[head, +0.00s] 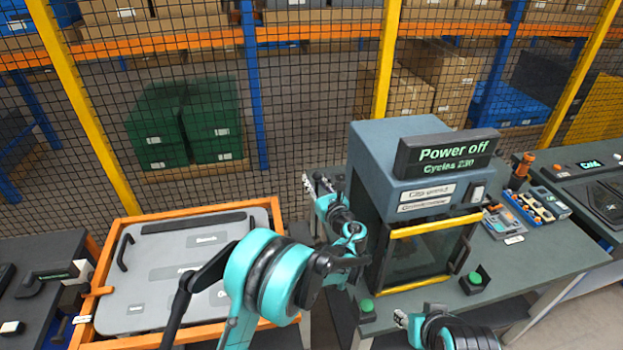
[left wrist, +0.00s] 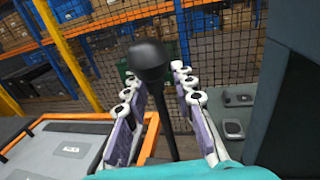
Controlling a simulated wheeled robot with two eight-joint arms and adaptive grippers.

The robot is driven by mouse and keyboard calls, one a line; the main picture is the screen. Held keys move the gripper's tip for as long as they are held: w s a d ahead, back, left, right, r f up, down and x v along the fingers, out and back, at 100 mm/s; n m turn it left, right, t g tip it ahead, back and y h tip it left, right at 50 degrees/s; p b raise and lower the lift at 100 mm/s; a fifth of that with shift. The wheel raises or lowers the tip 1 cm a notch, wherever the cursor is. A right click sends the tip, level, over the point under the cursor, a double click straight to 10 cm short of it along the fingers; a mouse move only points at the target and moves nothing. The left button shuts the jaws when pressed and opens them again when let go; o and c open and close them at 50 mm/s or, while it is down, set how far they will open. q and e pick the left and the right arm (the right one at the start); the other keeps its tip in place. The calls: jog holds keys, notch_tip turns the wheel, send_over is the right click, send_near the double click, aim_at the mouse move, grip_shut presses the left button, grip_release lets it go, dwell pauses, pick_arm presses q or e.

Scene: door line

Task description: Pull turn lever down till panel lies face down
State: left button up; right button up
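The grey panel (head: 150,290) lies flat in an orange frame (head: 122,226) at the left of the head view, with a dark bar, a black handle and pale labels on its upper side. In the left wrist view the turn lever (left wrist: 165,110) is a black rod with a round black knob. Its rod stands between the fingers of my left gripper (head: 322,180), with gaps visible on both sides. The left gripper is open around it. In the head view I cannot make out the lever. My right gripper (head: 402,318) shows only partly at the bottom edge; its fingers are unclear.
A grey cabinet (head: 366,185) with a "Power off" sign and yellow-barred door stands close right of my left gripper. Green buttons (head: 474,278) sit on its bench. A dark side table (head: 45,250) adjoins the frame's left side. A mesh fence (head: 320,90) runs behind.

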pick_arm(q)
jog(key=shift+w+a, duration=0.3)
jog(key=shift+w, duration=0.2)
jog(key=shift+c, duration=0.3)
grip_shut()
